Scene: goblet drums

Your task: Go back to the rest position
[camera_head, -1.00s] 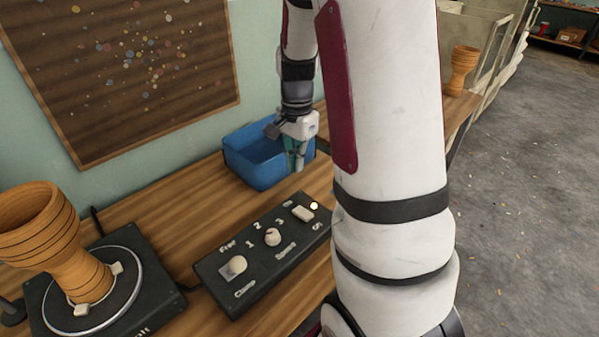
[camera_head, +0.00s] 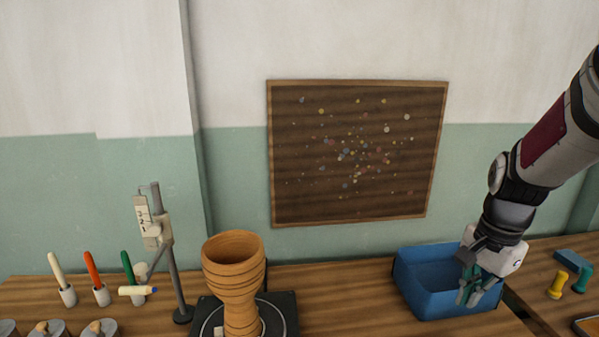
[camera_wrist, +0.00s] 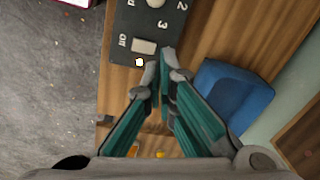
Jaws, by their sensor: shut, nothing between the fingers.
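My gripper (camera_head: 476,288) is at the right in the head view, in front of the blue bin (camera_head: 447,308) on the bench. Its green fingers point down and hold nothing. In the wrist view my gripper (camera_wrist: 163,62) has its grey fingertips close together, above the bench between the control box (camera_wrist: 140,30) and the blue bin (camera_wrist: 230,92). The control box has an Off label, a pale switch and a lit lamp.
A clay goblet drum (camera_head: 236,280) stands on a black turntable (camera_head: 283,312). A metal stand (camera_head: 176,270) holds a marker. Several upright coloured tools (camera_head: 95,278) stand at left; yellow pieces (camera_head: 558,285) lie at far right. A speckled board (camera_head: 356,150) hangs behind.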

